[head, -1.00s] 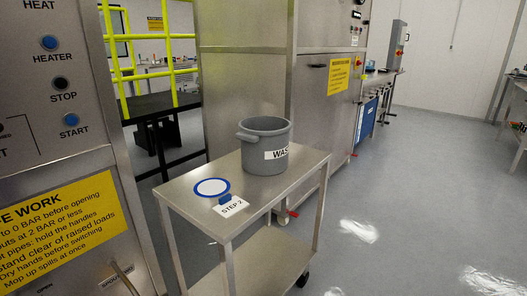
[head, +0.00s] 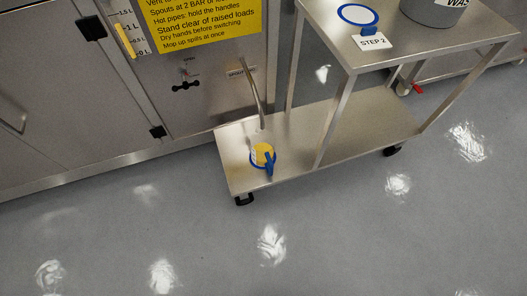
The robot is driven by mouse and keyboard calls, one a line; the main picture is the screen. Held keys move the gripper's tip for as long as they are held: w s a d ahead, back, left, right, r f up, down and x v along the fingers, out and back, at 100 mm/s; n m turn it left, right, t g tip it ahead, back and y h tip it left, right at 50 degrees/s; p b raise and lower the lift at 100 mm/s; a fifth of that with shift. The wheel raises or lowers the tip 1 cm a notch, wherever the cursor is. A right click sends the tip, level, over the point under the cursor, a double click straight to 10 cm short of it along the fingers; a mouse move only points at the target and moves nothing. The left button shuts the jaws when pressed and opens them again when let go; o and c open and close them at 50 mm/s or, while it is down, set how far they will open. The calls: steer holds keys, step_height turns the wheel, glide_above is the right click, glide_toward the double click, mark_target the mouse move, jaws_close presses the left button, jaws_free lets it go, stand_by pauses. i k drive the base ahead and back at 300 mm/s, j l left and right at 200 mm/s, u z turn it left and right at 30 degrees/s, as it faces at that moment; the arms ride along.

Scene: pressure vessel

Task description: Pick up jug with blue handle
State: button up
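A small jug with a blue handle (head: 269,163) stands upright on the lower shelf of the steel cart (head: 345,122), near the shelf's left end. A thin metal spout pipe (head: 254,93) comes down from the steel cabinet and ends just above the jug. My gripper is not in view.
A cabinet with a small black valve (head: 186,85) stands behind. The grey floor (head: 330,235) in front is clear.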

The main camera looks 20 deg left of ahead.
mark_target(262, 143)
steer(key=j+u, duration=0.1)
steer(key=j, duration=0.35)
steer(key=i+j+u, duration=0.1)
steer(key=j, duration=0.35)
steer(key=i+j, duration=0.1)
steer(key=j, duration=0.3)
steer(key=i+j+u, duration=0.15)
steer(key=j, duration=0.3)
steer(key=i+j+u, duration=0.1)
steer(key=j, duration=0.35)
steer(key=i+j+u, duration=0.1)
steer(key=j, duration=0.3)
